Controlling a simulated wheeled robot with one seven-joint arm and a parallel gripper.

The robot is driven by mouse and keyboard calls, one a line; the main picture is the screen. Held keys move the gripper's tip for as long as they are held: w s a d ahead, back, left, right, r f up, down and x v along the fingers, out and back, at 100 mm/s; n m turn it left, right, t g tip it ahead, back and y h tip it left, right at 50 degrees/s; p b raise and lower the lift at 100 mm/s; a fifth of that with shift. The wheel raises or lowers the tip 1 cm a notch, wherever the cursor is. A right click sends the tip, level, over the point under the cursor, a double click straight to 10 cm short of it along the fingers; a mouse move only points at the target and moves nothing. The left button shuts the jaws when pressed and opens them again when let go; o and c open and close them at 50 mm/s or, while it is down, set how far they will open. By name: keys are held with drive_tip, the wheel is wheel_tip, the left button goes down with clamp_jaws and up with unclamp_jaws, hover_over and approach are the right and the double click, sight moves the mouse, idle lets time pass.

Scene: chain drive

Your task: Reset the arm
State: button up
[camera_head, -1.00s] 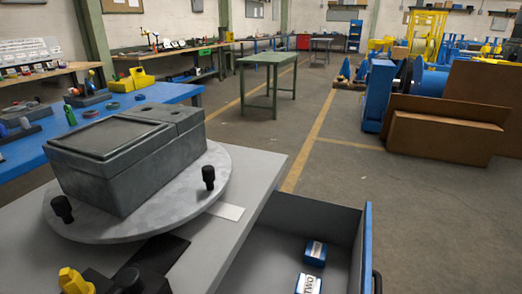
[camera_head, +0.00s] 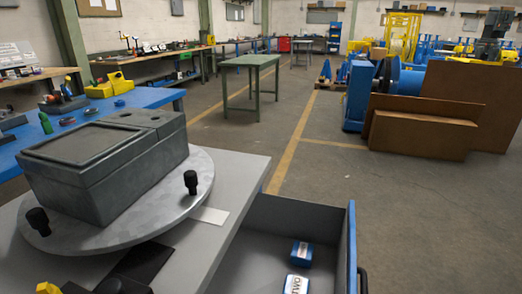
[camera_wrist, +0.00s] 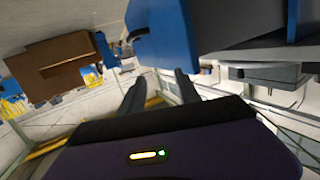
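My gripper (camera_wrist: 160,92) shows in the wrist view with its two dark fingers apart and nothing between them. It is open. The wrist view is strongly tilted, with a blue panel (camera_wrist: 162,40) close beyond the fingers at the top. My arm and gripper do not show in the head view.
A grey box (camera_head: 105,160) sits on a round plate (camera_head: 150,225) on the workbench (camera_head: 225,182). Below, an open drawer (camera_head: 351,235) holds two small blue boxes (camera_head: 301,253). A green table (camera_head: 240,62) and brown panels (camera_head: 420,135) stand beyond; the floor between is clear.

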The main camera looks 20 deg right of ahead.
drive_tip(key=s+a+n+g+y, duration=0.1)
drive_tip(key=s+a+n+y, duration=0.2)
drive_tip(key=s+a, duration=0.5)
wheel_tip(320, 180, up, 18)
drive_tip(key=p, duration=1.7)
drive_tip(key=shift+w+d, duration=0.3)
drive_tip(key=shift+w, duration=0.15)
drive_tip(key=shift+f, duration=0.2)
